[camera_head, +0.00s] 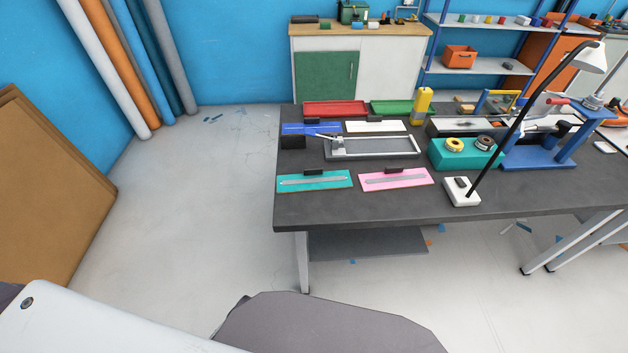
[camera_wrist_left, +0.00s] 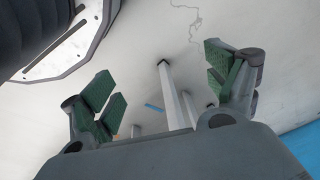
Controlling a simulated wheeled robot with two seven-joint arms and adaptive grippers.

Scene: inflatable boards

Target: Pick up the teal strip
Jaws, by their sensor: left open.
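The teal strip (camera_head: 335,185) lies flat at the front left corner of the dark workbench (camera_head: 430,211). A thin grey bar lies along its middle, and a small black block stands at its back edge. A pink strip (camera_head: 396,184) of like shape lies just to its right. My left gripper (camera_wrist_left: 162,90) shows in the left wrist view, with its green-padded fingers wide apart and nothing between them. Floor and pale table legs show beyond it. No gripper shows in the head view, and the teal strip is not seen in the wrist view.
Behind the strips are a grey-framed tray (camera_head: 375,155), a blue strip (camera_head: 300,128), and red (camera_head: 336,108) and green (camera_head: 391,107) pieces. A teal block with tape rolls (camera_head: 450,160) and a lamp base (camera_head: 461,192) stand to the right.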

